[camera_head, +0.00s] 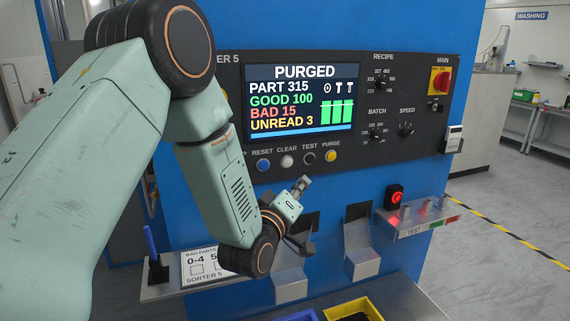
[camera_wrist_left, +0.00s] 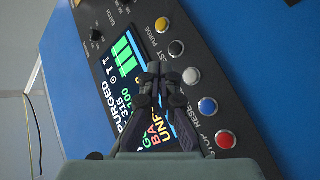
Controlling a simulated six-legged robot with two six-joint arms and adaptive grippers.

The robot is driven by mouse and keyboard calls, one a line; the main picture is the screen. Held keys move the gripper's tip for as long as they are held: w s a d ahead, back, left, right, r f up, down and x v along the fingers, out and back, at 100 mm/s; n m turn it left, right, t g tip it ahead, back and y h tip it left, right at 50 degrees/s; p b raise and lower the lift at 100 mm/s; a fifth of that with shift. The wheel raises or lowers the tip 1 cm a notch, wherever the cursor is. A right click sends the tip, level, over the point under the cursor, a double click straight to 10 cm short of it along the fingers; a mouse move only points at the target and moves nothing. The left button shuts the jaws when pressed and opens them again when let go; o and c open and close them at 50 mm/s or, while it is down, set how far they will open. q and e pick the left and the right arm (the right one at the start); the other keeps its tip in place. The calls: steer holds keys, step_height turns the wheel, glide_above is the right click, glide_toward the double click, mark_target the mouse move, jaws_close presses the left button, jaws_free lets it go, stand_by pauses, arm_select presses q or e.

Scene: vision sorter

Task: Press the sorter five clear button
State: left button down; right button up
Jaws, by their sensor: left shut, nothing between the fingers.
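The clear button (camera_head: 287,161) is a pale grey-white round button in the row below the sorter screen. It sits between the blue reset button (camera_head: 263,165) and the black test button (camera_head: 309,158). In the left wrist view the clear button (camera_wrist_left: 191,76) is right of my fingers and uncovered. My left gripper (camera_head: 303,184) is shut and empty, below the test button in the head view. In the left wrist view its closed fingertips (camera_wrist_left: 159,69) overlap the screen's edge; I cannot tell their distance from the panel. My right gripper is in neither view.
The screen (camera_head: 300,98) reads PURGED, PART 315, GOOD 100, BAD 15, UNREAD 3. The yellow purge button (camera_head: 330,156) ends the row. Metal chutes (camera_head: 290,283), a shelf with a blue pen (camera_head: 151,243), and a lit red button (camera_head: 396,197) are below the panel.

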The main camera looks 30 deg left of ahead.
mark_target(287, 162)
arm_select(q)
steer(key=w+a, duration=0.5)
steer(key=w, duration=0.1)
steer(key=shift+a, duration=0.2)
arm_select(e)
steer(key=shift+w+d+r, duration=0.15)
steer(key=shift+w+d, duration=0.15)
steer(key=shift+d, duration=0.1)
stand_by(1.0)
